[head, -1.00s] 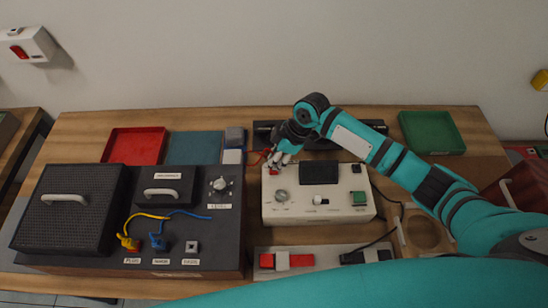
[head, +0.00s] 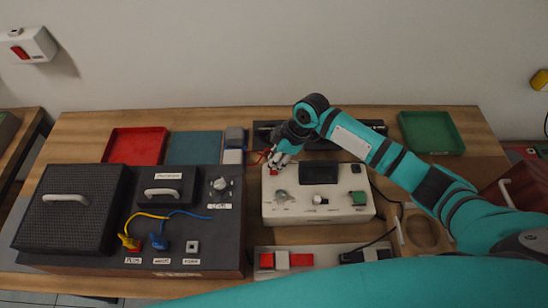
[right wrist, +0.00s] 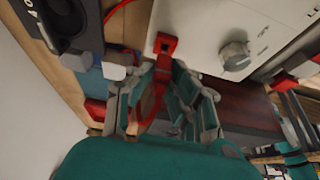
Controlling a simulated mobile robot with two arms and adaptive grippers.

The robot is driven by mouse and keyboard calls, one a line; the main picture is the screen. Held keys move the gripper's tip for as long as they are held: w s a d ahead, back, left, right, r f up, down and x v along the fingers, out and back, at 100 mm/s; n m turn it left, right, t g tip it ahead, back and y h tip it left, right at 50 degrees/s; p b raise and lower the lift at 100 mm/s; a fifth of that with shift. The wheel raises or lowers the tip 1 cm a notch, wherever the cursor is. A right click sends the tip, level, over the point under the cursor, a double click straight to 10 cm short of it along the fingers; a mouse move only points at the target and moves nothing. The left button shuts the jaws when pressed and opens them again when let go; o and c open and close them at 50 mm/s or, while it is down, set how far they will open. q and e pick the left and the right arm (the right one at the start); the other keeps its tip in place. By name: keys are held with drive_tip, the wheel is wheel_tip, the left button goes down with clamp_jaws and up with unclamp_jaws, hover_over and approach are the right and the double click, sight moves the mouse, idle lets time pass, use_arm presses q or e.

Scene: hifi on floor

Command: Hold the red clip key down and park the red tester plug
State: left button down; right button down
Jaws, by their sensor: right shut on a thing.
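The white tester box (head: 345,207) sits on the table with a dark screen and a grey knob. My right gripper (head: 278,158) is at its back left corner, shut on the red tester plug (right wrist: 160,76). In the right wrist view the plug lies between the fingers, against a red square part on the tester; I cannot tell whether it is seated. Its red lead loops past the fingers. In front of the tester, a clip rail (head: 325,248) carries a red clip key (head: 301,260), another red block and a black plug with its lead. My left gripper is not in view.
A dark console (head: 215,262) with knob, handle and blue and yellow leads stands at left. A red tray (head: 135,146), blue mat (head: 193,148) and green tray (head: 432,132) lie at the back. A narrow gap separates the tester from the rail.

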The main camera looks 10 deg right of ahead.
drive_tip(key=shift+f+b, duration=0.55)
drive_tip(key=shift+f, duration=0.45)
idle(0.8)
idle(0.4)
drive_tip(key=c, duration=1.2)
unclamp_jaws()
drive_tip(key=shift+d+r, duration=0.1)
drive_tip(key=shift+r, duration=0.2)
drive_tip(key=shift+a+r+p+v, duration=0.25)
drive_tip(key=shift+p+v, duration=0.65)
drive_tip(key=shift+v, duration=1.75)
drive_tip(key=shift+a+p+v, duration=0.35)
drive_tip(key=shift+p+v, duration=0.6)
drive_tip(key=shift+v, duration=1.75)
drive_tip(key=shift+a+r+p+v, duration=0.25)
drive_tip(key=shift+p+v, duration=0.65)
drive_tip(key=shift+v, duration=1.75)
drive_tip(key=shift+w+f, duration=0.1)
drive_tip(key=shift+w, duration=0.05)
